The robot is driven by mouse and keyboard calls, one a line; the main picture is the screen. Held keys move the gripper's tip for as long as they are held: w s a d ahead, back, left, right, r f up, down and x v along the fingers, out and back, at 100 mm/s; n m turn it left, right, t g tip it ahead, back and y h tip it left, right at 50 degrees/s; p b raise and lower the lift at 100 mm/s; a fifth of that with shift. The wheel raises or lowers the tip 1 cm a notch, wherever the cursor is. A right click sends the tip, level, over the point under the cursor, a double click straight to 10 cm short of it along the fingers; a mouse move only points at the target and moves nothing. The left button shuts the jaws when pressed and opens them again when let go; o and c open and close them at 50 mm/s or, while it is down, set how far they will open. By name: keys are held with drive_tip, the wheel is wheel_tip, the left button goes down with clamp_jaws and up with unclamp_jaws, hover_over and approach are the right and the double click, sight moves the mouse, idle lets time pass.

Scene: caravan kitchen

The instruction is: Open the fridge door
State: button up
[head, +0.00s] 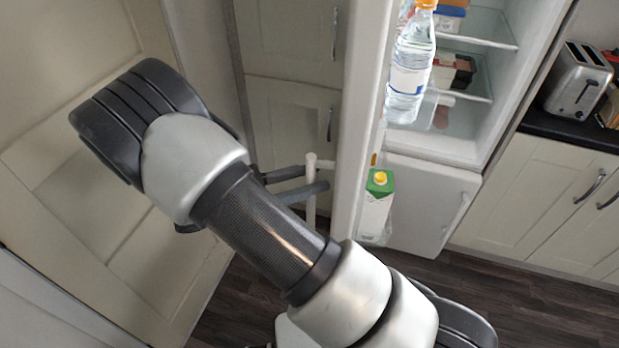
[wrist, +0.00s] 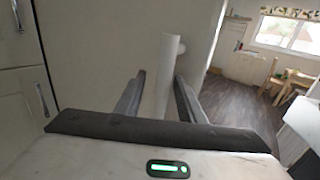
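The fridge door (head: 352,130) stands swung open, seen nearly edge-on in the head view, with a bottle and a carton on its inner shelves. Its outer face (wrist: 100,40) fills the left middle of the wrist view. The door's pale bar handle (head: 311,200) is upright, and it also shows in the wrist view (wrist: 168,65). My gripper (head: 316,178) is at the handle, with its fingers apart on either side of the bar. In the wrist view my gripper (wrist: 160,82) shows a gap beside the bar, so it looks open. Exact contact cannot be told.
The fridge interior (head: 475,60) is exposed, with glass shelves and food. A closed lower compartment (head: 430,205) sits beneath. A toaster (head: 578,78) stands on the dark counter at right. Cream cabinets (head: 290,120) are behind the handle. The dark floor (wrist: 230,105) is open to the right.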

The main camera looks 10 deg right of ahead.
drive_tip(key=shift+a, duration=0.1)
drive_tip(key=s+a+b, duration=0.1)
drive_tip(key=s+a, duration=0.2)
drive_tip(key=a, duration=1.4)
drive_tip(key=shift+s, duration=0.15)
